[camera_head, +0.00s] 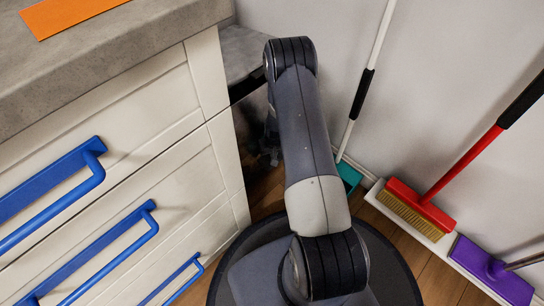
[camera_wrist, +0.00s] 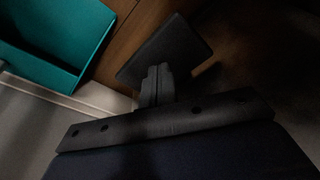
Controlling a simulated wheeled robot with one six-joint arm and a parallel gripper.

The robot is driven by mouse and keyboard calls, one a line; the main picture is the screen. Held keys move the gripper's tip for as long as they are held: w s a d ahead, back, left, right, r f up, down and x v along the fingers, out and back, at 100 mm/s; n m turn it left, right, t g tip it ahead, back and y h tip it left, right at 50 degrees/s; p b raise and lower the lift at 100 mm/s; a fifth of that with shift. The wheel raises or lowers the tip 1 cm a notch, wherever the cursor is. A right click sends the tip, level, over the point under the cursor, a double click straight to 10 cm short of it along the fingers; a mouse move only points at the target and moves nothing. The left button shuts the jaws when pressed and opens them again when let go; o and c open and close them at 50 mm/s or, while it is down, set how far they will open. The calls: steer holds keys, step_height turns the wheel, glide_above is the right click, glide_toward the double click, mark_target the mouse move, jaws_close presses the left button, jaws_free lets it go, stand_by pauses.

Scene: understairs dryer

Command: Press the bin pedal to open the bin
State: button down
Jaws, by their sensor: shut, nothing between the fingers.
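In the head view a grey bin (camera_head: 240,52) with a dark band stands partly hidden behind the white drawer cabinet and my arm. In the wrist view a dark flat plate, which looks like the bin pedal (camera_wrist: 178,50), lies over the wooden floor. My gripper (camera_wrist: 156,72) is shut and empty, its fingertips overlapping the plate's lower edge in the picture. I cannot tell whether they touch it. In the head view my gripper is a dark shape in shadow (camera_head: 270,155), low beside the cabinet. The bin's lower part is hidden there.
The cabinet (camera_head: 185,135) with blue handles is close on the left. A teal dustpan or brush head (camera_head: 349,177) is near the wall; teal also fills the wrist view's upper left (camera_wrist: 65,35). A red broom (camera_head: 420,205) and purple brush (camera_head: 490,270) stand right.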

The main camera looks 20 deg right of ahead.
steer(key=shift+s+x, duration=0.2)
steer(key=shift+x, duration=0.8)
steer(key=shift+s+x, duration=0.2)
steer(key=shift+x, duration=0.8)
steer(key=shift+f, duration=0.1)
steer(key=w+p+v, duration=0.2)
steer(key=p+v, duration=0.5)
steer(key=v, duration=0.6)
steer(key=shift+w+r+p, duration=0.35)
steer(key=shift+r+p, duration=0.05)
steer(key=shift+r, duration=0.2)
steer(key=shift+d, duration=0.1)
steer(key=b+x, duration=0.1)
steer(key=x, duration=0.2)
steer(key=s+b+x, duration=0.1)
steer(key=b+x, duration=0.1)
steer(key=x, duration=0.1)
steer(key=b+x, duration=0.2)
steer(key=shift+s+f, duration=0.35)
steer(key=shift+f, duration=0.25)
